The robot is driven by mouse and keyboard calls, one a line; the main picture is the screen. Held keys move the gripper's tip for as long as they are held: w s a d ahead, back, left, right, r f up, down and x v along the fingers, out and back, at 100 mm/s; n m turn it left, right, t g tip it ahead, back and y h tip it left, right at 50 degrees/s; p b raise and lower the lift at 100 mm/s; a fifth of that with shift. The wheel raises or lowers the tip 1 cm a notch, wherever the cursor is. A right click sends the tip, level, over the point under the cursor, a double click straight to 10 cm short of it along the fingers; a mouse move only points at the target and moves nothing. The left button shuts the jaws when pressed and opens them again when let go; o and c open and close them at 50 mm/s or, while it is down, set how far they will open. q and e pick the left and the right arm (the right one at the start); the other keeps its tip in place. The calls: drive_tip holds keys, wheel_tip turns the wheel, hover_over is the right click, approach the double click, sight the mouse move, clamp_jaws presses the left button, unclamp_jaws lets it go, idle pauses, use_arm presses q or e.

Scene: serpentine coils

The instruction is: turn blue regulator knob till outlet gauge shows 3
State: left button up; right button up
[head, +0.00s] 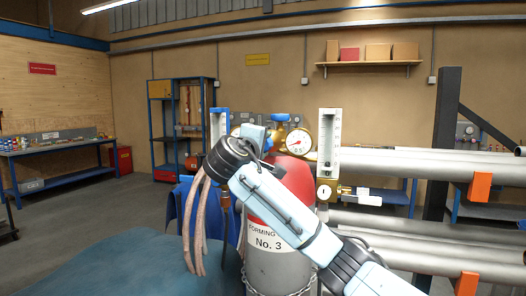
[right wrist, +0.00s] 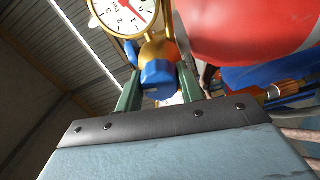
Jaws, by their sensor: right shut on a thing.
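The gas cylinder (head: 290,185) has a red shoulder and a grey body marked "No. 3". A white round gauge (head: 299,142) with a brass rim sits at its top; I cannot tell whether it is the outlet gauge. In the right wrist view a gauge (right wrist: 122,12) is partly cut off at the top, and its red needle points near the 1. The blue regulator knob (right wrist: 157,76) sits below it, between the green fingers of my right gripper (right wrist: 159,92), which is shut on it. In the head view my right gripper (head: 265,143) reaches the regulator and hides the knob. My left gripper is out of view.
A flowmeter (head: 328,150) stands right of the gauge, and another (head: 219,130) stands left. Pinkish hoses (head: 198,220) hang below my right wrist. Large grey pipes (head: 430,165) run at the right. A chain (head: 280,292) goes around the cylinder. Open floor lies at the left.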

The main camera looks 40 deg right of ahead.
drive_tip(key=shift+m, duration=0.5)
drive_tip(key=m+b, duration=0.2)
drive_tip(key=shift+f+b, duration=0.15)
drive_tip(key=shift+b, duration=0.15)
drive_tip(key=shift+m, duration=0.6)
